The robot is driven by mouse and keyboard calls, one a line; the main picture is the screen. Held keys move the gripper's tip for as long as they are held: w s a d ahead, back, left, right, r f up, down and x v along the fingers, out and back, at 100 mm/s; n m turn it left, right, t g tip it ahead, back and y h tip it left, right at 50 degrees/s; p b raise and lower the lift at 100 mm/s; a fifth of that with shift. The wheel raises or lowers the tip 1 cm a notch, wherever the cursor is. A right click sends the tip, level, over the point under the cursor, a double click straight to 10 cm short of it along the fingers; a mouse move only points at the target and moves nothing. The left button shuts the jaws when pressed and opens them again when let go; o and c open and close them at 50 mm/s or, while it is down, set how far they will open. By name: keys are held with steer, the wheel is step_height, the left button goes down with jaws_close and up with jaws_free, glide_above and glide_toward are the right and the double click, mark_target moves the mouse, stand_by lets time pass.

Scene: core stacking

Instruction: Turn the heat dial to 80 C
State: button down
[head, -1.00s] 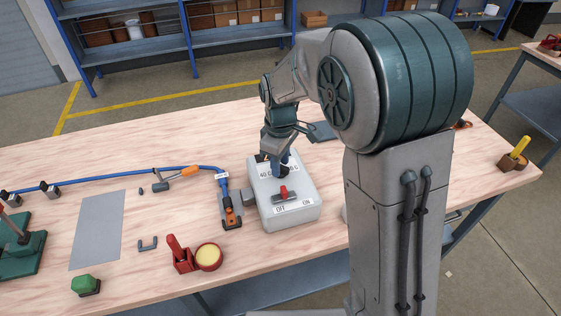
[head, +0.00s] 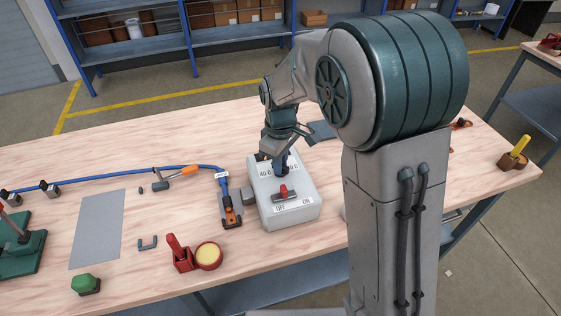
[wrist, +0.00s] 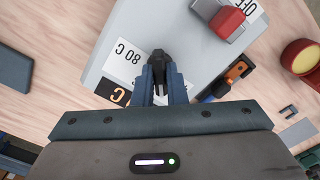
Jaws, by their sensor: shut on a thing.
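The heat dial (wrist: 157,61) is a small dark knob on the pale grey control box (head: 293,216). My gripper (head: 282,168) comes down on it from above. In the wrist view my gripper's blue-grey fingers (wrist: 161,80) are closed around the dial's sides. The "80 C" label (wrist: 126,55) lies just left of the dial there. The "40 C" label (head: 265,173) shows in the head view. The fingers cover part of the dial, and I cannot tell its exact setting.
A red switch (head: 283,191) stands on the same box, between my gripper and the OFF/ON labels.

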steer(key=m, duration=0.8)
steer(key=shift+b, duration=0.3)
steer(key=m, duration=0.5)
steer(key=shift+r+m, duration=0.1)
steer(key=shift+m, duration=2)
steer(key=c, duration=1.5)
jaws_free()
steer(key=shift+o, duration=0.2)
step_height(320, 180, up, 14)
steer(key=shift+d, duration=0.1)
